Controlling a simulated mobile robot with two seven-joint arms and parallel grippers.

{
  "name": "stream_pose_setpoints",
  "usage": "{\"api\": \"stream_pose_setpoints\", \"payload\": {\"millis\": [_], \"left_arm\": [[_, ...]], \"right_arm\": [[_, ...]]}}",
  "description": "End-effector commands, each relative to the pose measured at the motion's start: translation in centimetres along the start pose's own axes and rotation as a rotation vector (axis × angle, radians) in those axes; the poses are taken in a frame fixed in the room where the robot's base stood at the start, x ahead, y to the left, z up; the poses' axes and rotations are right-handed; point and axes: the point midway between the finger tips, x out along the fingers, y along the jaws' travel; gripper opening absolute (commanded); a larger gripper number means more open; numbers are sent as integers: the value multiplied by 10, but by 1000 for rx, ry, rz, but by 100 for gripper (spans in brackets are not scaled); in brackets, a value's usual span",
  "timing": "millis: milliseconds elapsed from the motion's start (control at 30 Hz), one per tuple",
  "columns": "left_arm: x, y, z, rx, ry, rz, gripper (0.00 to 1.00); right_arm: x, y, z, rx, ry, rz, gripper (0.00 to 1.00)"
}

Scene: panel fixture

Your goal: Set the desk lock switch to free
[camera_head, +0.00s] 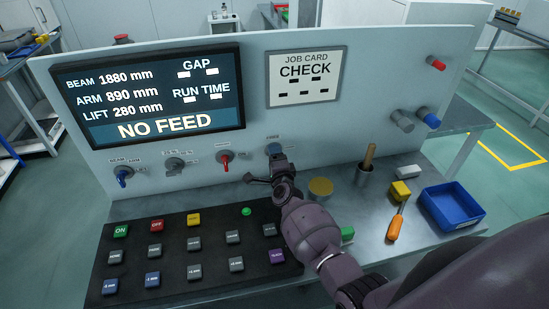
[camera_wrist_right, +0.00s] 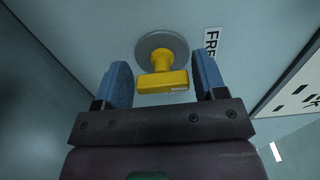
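In the right wrist view a yellow switch handle (camera_wrist_right: 162,80) stands out from a round grey base on the pale panel. Its bar lies nearly level in that picture, and a label reading "FRE…" (camera_wrist_right: 211,42) is beside it, partly covered by a finger. My right gripper (camera_wrist_right: 162,75) is open, with one blue fingertip on each side of the handle and gaps to both. In the head view my right gripper (camera_head: 274,152) is at the panel's lower edge, hiding the switch there. My left gripper is not in view.
Other panel knobs are blue (camera_head: 123,177), grey (camera_head: 174,165) and red (camera_head: 225,158), left of my gripper. A dark button box (camera_head: 215,247) lies below. A blue tray (camera_head: 452,205), an orange-handled screwdriver (camera_head: 396,224) and a cup (camera_head: 364,173) stand right. The screen (camera_head: 150,98) reads NO FEED.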

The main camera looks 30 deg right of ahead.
Motion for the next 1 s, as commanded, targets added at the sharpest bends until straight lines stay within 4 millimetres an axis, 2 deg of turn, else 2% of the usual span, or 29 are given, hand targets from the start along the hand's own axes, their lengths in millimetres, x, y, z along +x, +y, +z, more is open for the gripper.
{"api": "stream_pose_setpoints", "payload": {"millis": [33,67,467,1000], "left_arm": [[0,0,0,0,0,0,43],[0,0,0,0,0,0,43],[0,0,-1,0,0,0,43],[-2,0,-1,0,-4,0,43]], "right_arm": [[0,0,0,1,0,-1,73],[0,0,0,1,0,-1,77],[-6,-1,0,3,0,-2,77],[-87,0,0,2,1,0,77]]}}
